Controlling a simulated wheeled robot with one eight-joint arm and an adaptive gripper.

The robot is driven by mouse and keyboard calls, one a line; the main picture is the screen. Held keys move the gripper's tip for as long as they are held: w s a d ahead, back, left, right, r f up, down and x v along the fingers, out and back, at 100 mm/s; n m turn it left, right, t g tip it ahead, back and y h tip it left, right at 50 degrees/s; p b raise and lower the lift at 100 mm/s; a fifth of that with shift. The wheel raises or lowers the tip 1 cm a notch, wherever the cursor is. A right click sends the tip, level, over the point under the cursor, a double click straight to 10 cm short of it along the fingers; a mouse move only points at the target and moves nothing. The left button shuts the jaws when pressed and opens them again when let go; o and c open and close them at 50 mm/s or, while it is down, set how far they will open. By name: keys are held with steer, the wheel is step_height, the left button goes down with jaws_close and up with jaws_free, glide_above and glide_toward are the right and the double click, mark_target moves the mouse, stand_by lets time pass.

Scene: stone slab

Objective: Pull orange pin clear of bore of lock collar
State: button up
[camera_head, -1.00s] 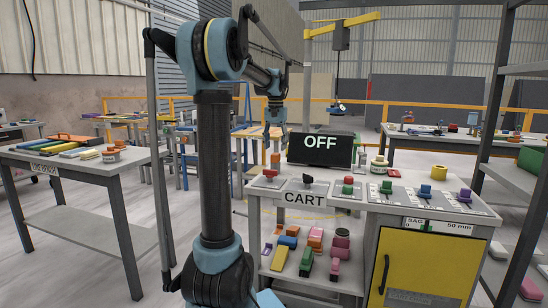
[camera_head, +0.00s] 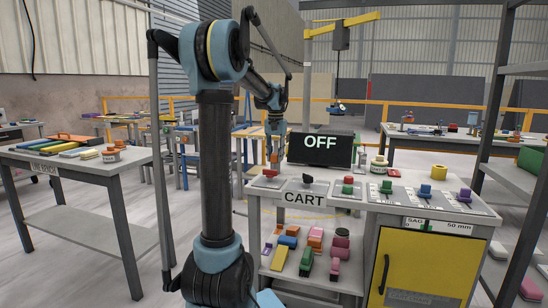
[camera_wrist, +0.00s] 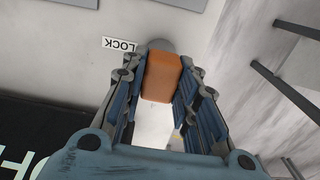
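The orange pin (camera_wrist: 162,78) stands up between the two fingers of my gripper (camera_wrist: 164,75) in the wrist view. The fingers lie close along both its sides; whether they press on it I cannot tell. A grey round part (camera_wrist: 161,46), seemingly the lock collar, shows just beyond the pin, beside a LOCK label (camera_wrist: 122,45). The bore is hidden by the pin. In the head view my gripper (camera_head: 274,147) points down over the left end of the cart top, with the orange pin (camera_head: 274,159) at its tips.
A dark screen reading OFF (camera_head: 320,150) stands close to the right of my gripper. Red, black and green knobs and a panel of coloured levers (camera_head: 426,191) line the cart top (camera_head: 330,198). A side table (camera_head: 70,160) is at the left.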

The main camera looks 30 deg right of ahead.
steer(key=shift+r, duration=0.1)
jaws_close()
steer(key=shift+r, duration=2.8)
steer(key=shift+r, duration=0.1)
steer(key=shift+r, duration=2.95)
